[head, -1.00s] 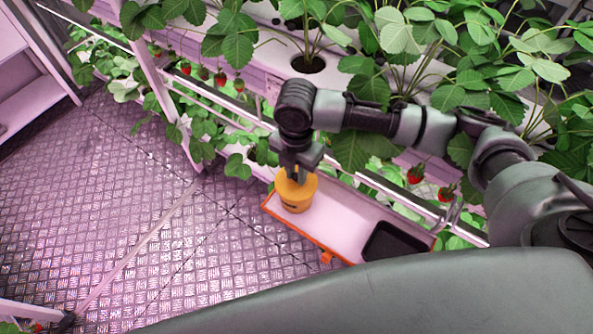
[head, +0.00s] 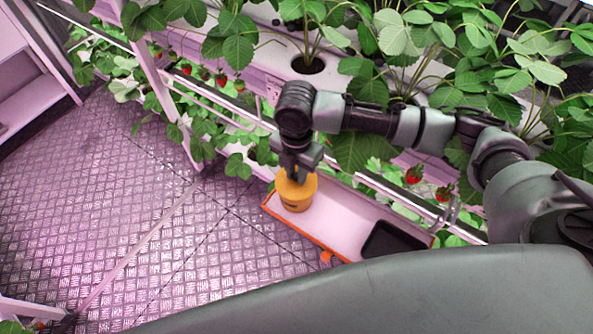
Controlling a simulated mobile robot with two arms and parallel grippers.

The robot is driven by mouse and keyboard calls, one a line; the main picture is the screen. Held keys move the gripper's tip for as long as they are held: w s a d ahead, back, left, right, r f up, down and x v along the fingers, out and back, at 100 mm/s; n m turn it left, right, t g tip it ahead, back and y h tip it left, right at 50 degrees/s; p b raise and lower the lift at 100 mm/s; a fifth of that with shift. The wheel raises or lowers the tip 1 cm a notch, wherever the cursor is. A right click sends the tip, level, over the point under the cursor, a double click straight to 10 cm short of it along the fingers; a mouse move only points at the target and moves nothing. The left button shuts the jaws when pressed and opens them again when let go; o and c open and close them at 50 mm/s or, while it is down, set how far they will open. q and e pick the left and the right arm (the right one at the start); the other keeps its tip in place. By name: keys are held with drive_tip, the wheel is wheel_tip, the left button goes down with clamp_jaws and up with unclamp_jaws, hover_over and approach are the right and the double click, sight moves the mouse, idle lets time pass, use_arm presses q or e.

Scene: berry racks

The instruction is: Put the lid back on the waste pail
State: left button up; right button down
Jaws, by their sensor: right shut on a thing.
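The waste pail (head: 297,204) is a small yellow-orange tub with a dark mark on its side. It stands upright at the left end of a pale tray with an orange edge. The lid (head: 306,187) is the same yellow-orange and lies level at the pail's top; I cannot tell whether it is fully seated. My right gripper (head: 297,176) points straight down over the pail and is shut on the lid near its middle, hiding part of it. My left gripper is not in view.
The tray (head: 345,212) also holds a black shallow box (head: 392,240) at its right end. Strawberry plants (head: 395,35) on white racks crowd behind and above my right arm. The metal floor (head: 120,210) to the left is clear.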

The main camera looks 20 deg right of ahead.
drive_tip(key=shift+p, duration=0.45)
drive_tip(key=shift+f+p, duration=0.15)
drive_tip(key=shift+p, duration=0.2)
idle(0.9)
drive_tip(key=shift+p, duration=0.45)
idle(0.6)
drive_tip(key=c, duration=0.7)
unclamp_jaws()
wheel_tip(320, 180, up, 7)
drive_tip(key=p, duration=0.7)
drive_tip(key=shift+p, duration=0.4)
